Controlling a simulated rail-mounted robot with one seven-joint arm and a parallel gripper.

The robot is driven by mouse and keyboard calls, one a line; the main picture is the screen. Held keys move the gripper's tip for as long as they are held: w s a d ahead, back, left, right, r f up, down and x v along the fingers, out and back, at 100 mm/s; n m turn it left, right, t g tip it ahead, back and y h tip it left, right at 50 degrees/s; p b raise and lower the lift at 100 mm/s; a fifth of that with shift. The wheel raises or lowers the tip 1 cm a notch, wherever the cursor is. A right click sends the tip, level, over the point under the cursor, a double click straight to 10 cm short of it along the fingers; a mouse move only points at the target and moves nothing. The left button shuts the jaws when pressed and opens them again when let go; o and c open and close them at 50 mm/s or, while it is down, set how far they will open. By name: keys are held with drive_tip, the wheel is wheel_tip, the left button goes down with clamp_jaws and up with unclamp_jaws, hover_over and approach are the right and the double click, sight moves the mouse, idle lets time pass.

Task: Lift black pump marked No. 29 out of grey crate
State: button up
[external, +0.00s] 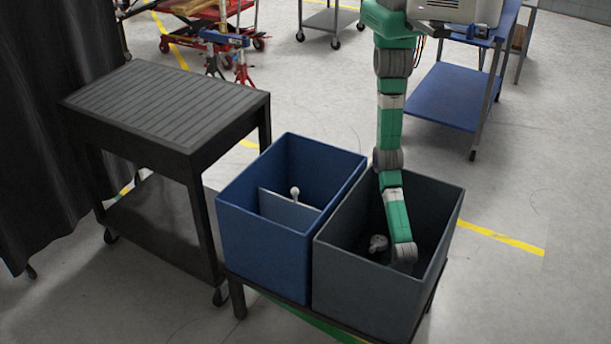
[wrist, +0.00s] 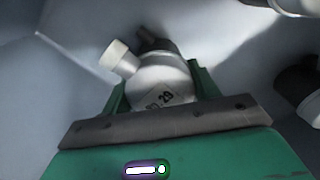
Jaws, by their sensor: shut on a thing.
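The pump marked 29 (wrist: 152,73) is in the wrist view, with a silver-grey body, a pale round knob at its left and a dark part at its top. My gripper (wrist: 160,88) is shut on it, one green finger on each side. The grey crate (external: 368,284) stands at the right of the pair in the external view, and my arm reaches down into it. The crate's front wall hides my fingers there. A small silvery part shows inside beside my wrist; I cannot tell whether it belongs to the held pump.
In the wrist view, a dark object (wrist: 298,84) and a shiny one (wrist: 298,5) lie at the right edge. A blue crate (external: 262,245) with an upright panel and a white-knobbed part stands directly left of the grey crate. A black cart (external: 165,100) stands further left.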

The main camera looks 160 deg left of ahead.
drive_tip(key=shift+r, duration=0.1)
wheel_tip(320, 180, up, 4)
drive_tip(key=p, duration=0.3)
drive_tip(key=s+a+p, duration=0.6)
drive_tip(key=s+a, duration=0.4)
drive_tip(key=s, duration=0.2)
drive_tip(key=shift+s+r, duration=0.3)
drive_tip(key=shift+r, duration=0.15)
drive_tip(key=shift+d, duration=0.1)
wheel_tip(320, 180, up, 35)
drive_tip(key=p, duration=3.5)
